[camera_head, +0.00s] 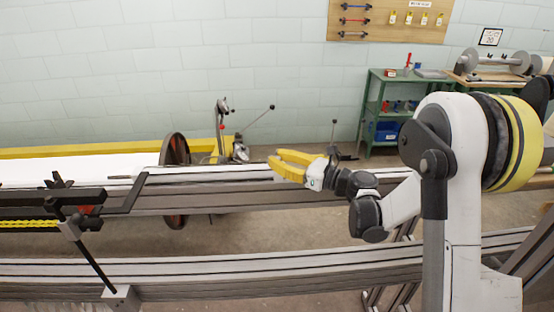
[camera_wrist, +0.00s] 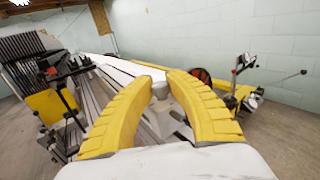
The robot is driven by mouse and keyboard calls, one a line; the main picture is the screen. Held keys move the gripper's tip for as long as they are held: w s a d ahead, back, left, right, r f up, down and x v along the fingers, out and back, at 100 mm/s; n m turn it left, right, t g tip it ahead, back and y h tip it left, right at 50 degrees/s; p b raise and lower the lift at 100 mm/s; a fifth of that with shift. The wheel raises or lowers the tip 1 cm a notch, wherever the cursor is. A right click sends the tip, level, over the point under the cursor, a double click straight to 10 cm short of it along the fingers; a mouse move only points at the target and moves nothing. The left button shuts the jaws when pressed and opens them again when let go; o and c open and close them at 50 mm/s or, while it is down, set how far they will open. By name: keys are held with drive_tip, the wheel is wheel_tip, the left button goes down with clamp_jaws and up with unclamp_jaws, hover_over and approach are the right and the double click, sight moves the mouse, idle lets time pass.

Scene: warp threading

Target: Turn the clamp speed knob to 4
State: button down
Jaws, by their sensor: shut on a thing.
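My gripper (camera_head: 277,162) has yellow curved fingers and reaches left over the grey metal rail of the machine in the head view. In the wrist view, my gripper (camera_wrist: 165,82) has its two fingertips on either side of a small light grey knob-like piece (camera_wrist: 161,90). I take this piece to be the clamp speed knob. The fingers are shut on it, and they hide part of its sides. No numbers or pointer mark can be read, so its setting cannot be told. In the head view the knob is hidden by the fingers.
Long metal rails (camera_head: 230,268) run across the front. A dark round disc (camera_head: 175,152) and a yellow stand with levers (camera_head: 221,128) are left of the gripper. A black bracket (camera_head: 105,203) is further left. A green shelf (camera_head: 374,108) stands behind by the wall.

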drive_tip(key=m+t+h, duration=0.2)
drive_tip(key=m+t+h+b, duration=0.1)
drive_tip(key=m+t+h, duration=0.1)
drive_tip(key=h, duration=0.1)
drive_tip(key=shift+s+a+t, duration=0.15)
drive_tip(key=shift+t, duration=0.15)
drive_tip(key=m+t+h, duration=0.1)
drive_tip(key=m+h, duration=0.1)
drive_tip(key=h, duration=0.1)
drive_tip(key=m+t+h+b, duration=0.1)
drive_tip(key=m+h, duration=0.2)
drive_tip(key=shift+t+h+b, duration=0.3)
drive_tip(key=shift+h, duration=0.1)
drive_tip(key=m+h, duration=0.4)
drive_tip(key=h, duration=0.2)
drive_tip(key=shift+h, duration=0.4)
drive_tip(key=shift+m+g+h, duration=0.7)
drive_tip(key=shift+m+h, duration=0.4)
drive_tip(key=shift+h, duration=0.35)
drive_tip(key=shift+m+g+h, duration=0.7)
drive_tip(key=shift+m+h, duration=0.4)
drive_tip(key=shift+h, duration=0.35)
drive_tip(key=c, duration=1.3)
unclamp_jaws()
